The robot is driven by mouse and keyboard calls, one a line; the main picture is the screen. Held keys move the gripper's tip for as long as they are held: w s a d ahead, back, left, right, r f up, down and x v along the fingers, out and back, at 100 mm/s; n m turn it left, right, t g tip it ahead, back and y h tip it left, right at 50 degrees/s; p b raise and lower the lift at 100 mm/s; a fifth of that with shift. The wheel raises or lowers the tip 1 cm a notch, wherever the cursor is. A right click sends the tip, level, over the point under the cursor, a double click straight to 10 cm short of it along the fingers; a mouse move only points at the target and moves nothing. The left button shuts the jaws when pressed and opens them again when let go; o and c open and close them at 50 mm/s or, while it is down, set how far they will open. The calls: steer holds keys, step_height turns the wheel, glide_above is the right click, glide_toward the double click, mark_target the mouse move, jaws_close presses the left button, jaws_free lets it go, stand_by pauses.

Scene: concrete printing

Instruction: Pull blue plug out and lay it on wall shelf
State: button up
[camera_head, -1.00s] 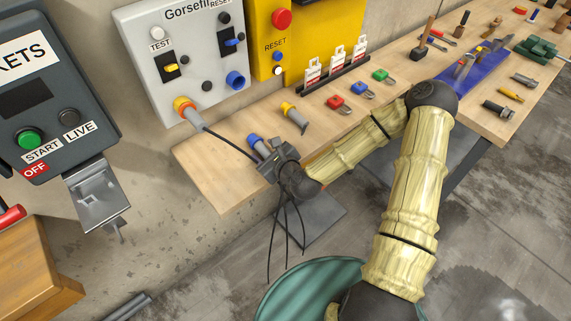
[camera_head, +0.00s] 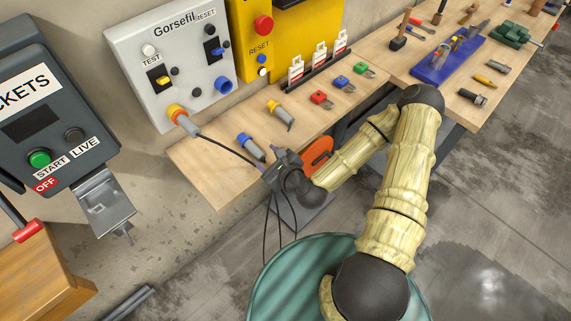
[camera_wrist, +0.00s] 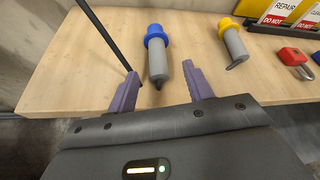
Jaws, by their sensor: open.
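The blue plug (camera_head: 249,146), with a blue collar and a grey body, lies on the wooden wall shelf (camera_head: 207,174) near its left end. It also shows in the wrist view (camera_wrist: 156,57), with its grey end pointing towards my gripper (camera_wrist: 162,88). My gripper is open, its two purple fingers apart on either side of that grey end, and nothing is held between them. In the head view my gripper (camera_head: 270,167) is at the shelf's front edge, just nearer than the plug. The blue socket (camera_head: 224,85) on the grey panel has no plug in it.
A yellow plug with a black cable (camera_head: 183,119) sits in the grey panel (camera_head: 165,50); the cable runs down past my gripper. A loose yellow plug (camera_head: 281,115) lies right of the blue one. Padlocks (camera_head: 321,98) and tools lie further right.

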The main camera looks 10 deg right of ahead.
steer(key=shift+s+r+p, duration=0.2)
steer(key=shift+r+p, duration=0.15)
steer(key=shift+p, duration=0.1)
steer(key=p+v, duration=0.8)
steer(key=p, duration=0.1)
steer(key=shift+s+d, duration=0.2)
steer(key=shift+s, duration=0.1)
steer(key=shift+f, duration=0.15)
